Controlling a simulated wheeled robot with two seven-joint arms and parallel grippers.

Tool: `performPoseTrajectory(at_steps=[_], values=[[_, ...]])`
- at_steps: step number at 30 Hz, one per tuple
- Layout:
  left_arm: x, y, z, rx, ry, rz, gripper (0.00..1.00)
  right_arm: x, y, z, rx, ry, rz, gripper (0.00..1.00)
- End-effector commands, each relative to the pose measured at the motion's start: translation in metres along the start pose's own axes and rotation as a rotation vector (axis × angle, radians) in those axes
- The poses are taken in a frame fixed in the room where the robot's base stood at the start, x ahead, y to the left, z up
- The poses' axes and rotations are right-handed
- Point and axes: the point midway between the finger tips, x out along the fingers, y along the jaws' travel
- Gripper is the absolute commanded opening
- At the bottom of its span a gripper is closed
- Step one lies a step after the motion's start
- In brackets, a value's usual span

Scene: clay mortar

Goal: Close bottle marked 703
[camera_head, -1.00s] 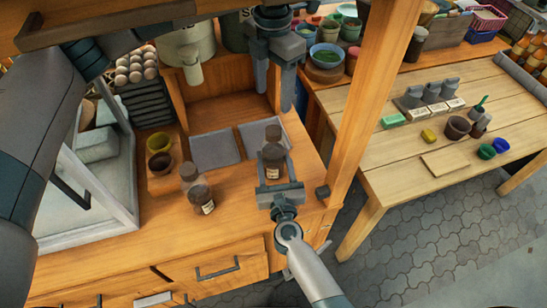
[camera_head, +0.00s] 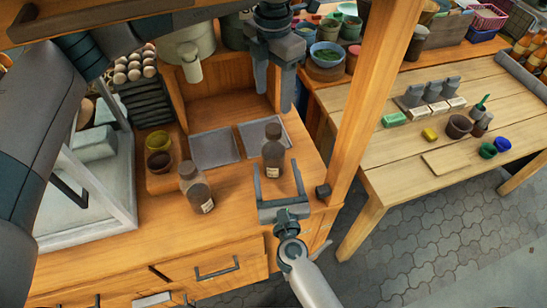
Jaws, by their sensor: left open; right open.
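Two brown glass bottles with pale labels stand upright on the wooden cabinet top: a left bottle (camera_head: 195,190) and a right bottle (camera_head: 272,152). The labels are too small to read, so I cannot tell which is marked 703. My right gripper (camera_head: 278,172) is open just in front of the right bottle, its fingers pointing towards the bottle's two sides. No grip on the bottle shows. My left gripper (camera_head: 273,92) is open and empty, hanging above and behind the right bottle. Whether either bottle is capped is unclear.
Two grey trays (camera_head: 215,149) lie behind the bottles. Small bowls (camera_head: 158,143) stand at left beside a glass-sided case (camera_head: 135,200). A wooden post (camera_head: 365,100) rises at right, near a second table (camera_head: 400,165) with pots and blocks.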

Motion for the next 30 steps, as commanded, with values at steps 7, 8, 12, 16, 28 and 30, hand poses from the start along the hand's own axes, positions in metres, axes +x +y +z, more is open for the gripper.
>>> performPoseTrajectory(at_steps=[7, 8, 12, 16, 28, 30], values=[[0.017, 0.0, 0.0, 0.0, 0.0, 0.0, 0.57, -0.05, 0.0, -0.004, 0.002, 0.002, -0.001, 0.75], [0.018, 0.0, 0.0, 0.0, 0.0, 0.0, 0.57, -0.057, 0.0, -0.005, 0.002, 0.003, -0.001, 0.75], [0.028, 0.0, 0.0, 0.0, 0.0, 0.0, 0.57, -0.084, 0.0, -0.005, 0.0, 0.002, 0.0, 0.75], [0.034, 0.0, 0.0, 0.0, 0.0, 0.0, 0.57, -0.105, 0.0, -0.003, 0.001, 0.002, 0.0, 0.75], [0.041, 0.0, 0.0, 0.0, 0.0, 0.0, 0.57, -0.129, 0.0, 0.0, 0.0, 0.0, -0.001, 0.75], [0.041, 0.0, 0.0, 0.0, 0.0, 0.0, 0.57, -0.129, 0.0, 0.0, 0.0, 0.0, -0.001, 0.75]])
